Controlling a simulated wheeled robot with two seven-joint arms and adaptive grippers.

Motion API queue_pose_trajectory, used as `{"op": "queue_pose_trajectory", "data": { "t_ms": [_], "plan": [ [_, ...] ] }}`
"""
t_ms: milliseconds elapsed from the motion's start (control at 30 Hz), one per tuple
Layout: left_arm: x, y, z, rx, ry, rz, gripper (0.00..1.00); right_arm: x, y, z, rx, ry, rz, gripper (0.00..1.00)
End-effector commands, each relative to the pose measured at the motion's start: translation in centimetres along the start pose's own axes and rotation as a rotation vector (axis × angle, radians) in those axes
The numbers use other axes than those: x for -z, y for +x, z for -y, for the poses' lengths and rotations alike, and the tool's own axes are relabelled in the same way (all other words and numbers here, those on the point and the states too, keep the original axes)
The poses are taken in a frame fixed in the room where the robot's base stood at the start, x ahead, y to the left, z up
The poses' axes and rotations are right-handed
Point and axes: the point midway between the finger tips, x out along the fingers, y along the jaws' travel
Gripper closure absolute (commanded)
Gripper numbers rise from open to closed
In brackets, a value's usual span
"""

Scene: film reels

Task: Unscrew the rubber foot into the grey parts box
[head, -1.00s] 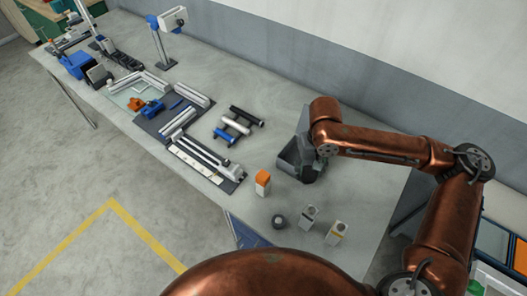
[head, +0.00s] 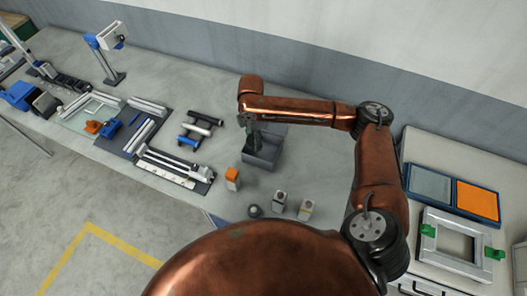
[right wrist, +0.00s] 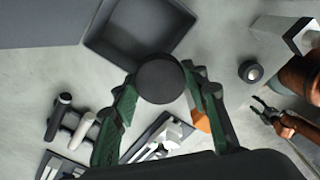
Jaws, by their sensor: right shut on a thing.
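The grey parts box (head: 262,163) stands open on the bench in the head view; it also shows at the top of the right wrist view (right wrist: 105,45). My right gripper (head: 253,140) is at the box's left side in the head view. In the right wrist view its green fingers (right wrist: 160,95) are shut on a round black piece, which looks like the rubber foot (right wrist: 160,80). The piece appears in front of the box's near edge; its height is hard to tell. My left gripper (right wrist: 262,108) shows only at the right of the wrist view, fingers apart and empty.
An orange-topped block (head: 232,178), a dark ring (head: 256,211) and two small pale blocks (head: 279,201) (head: 306,209) stand in front of the box. Rollers (head: 200,130) and a splicer-like device (head: 175,167) lie left. A side table with frames (head: 455,240) is at right.

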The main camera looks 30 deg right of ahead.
Motion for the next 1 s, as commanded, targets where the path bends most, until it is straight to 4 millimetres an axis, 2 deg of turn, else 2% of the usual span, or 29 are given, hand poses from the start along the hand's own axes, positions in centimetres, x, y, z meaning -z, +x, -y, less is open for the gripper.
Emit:
{"op": "queue_pose_trajectory", "data": {
  "t_ms": [33,100,600,800,900,1000],
  "plan": [
    [0.1,-1.1,0.1,0.0,0.0,0.0,0.52,-0.3,-0.1,-0.3,0.003,-0.093,0.0,0.88],
    [0.1,-1.9,0.1,0.0,-0.001,0.0,0.52,-0.8,0.2,-0.7,0.003,-0.239,0.0,0.88],
    [0.8,-7.1,0.3,0.002,-0.001,-0.004,0.52,-4.2,3.7,-2.2,0.002,-1.23,-0.003,0.88],
    [1.0,-7.9,0.4,0.002,-0.001,-0.005,0.52,-5.1,4.7,-2.2,0.001,-1.447,-0.002,0.88],
    [1.0,-8.1,0.4,0.002,-0.001,-0.005,0.52,-5.2,5.3,-2.2,0.0,-1.491,-0.002,0.88],
    [1.1,-8.4,0.4,0.002,0.0,-0.005,0.52,-5.2,6.9,-2.2,0.002,-1.503,-0.005,0.88]
  ]
}}
